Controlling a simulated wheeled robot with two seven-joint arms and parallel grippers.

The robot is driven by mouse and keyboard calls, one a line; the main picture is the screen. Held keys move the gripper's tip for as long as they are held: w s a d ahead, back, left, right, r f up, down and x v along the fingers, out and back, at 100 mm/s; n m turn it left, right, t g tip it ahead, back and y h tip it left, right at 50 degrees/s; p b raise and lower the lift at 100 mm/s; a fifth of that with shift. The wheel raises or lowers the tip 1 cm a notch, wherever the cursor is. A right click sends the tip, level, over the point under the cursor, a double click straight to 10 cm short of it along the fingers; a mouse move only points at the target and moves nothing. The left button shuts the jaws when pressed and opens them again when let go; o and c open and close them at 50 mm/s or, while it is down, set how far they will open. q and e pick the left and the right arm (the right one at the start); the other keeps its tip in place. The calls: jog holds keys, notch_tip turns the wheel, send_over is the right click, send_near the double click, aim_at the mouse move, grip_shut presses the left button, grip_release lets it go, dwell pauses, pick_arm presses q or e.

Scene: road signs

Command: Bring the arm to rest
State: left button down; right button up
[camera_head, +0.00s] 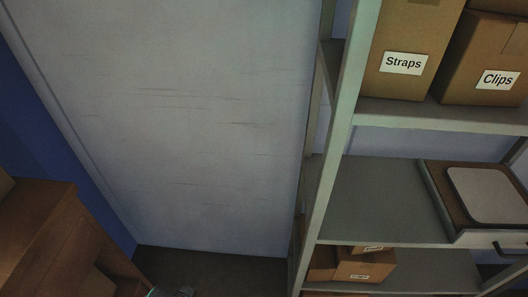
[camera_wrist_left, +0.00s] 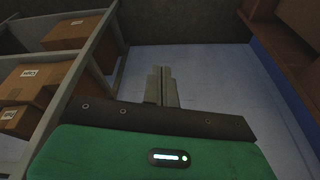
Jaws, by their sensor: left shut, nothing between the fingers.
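My left gripper (camera_wrist_left: 161,85) shows in the left wrist view, with its two grey fingers together and nothing between them. Its green housing (camera_wrist_left: 110,155) fills the bottom of that view. The gripper is in front of the plain pale wall panel (camera_wrist_left: 205,75) and touches nothing that I can see. In the head view only a small part of my own body shows at the bottom edge, and no gripper can be made out. My right gripper is in neither view.
A grey shelf unit (camera_head: 335,140) stands at the right with a "Straps" box (camera_head: 410,35), a "Clips" box (camera_head: 480,65), a brown tray with a grey pad (camera_head: 490,195) and lower boxes (camera_head: 365,268). Brown wooden furniture (camera_head: 50,235) is at the lower left. Floor (camera_head: 215,270) shows between them.

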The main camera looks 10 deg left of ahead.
pick_arm(q)
jog(key=s+f+g, duration=0.1)
jog(key=s+f, duration=0.2)
jog(key=f, duration=1.1)
jog(key=s+f, duration=0.3)
jog(key=f, duration=1)
jog(key=s+a+f, duration=0.2)
jog(key=s+f, duration=0.5)
jog(key=s, duration=0.1)
jog(key=s+a+f+g, duration=0.1)
jog(key=s+f, duration=0.6)
jog(key=s, duration=0.1)
jog(key=shift+a+f, duration=0.3)
jog(key=shift+a, duration=0.05)
jog(key=shift+m, duration=0.3)
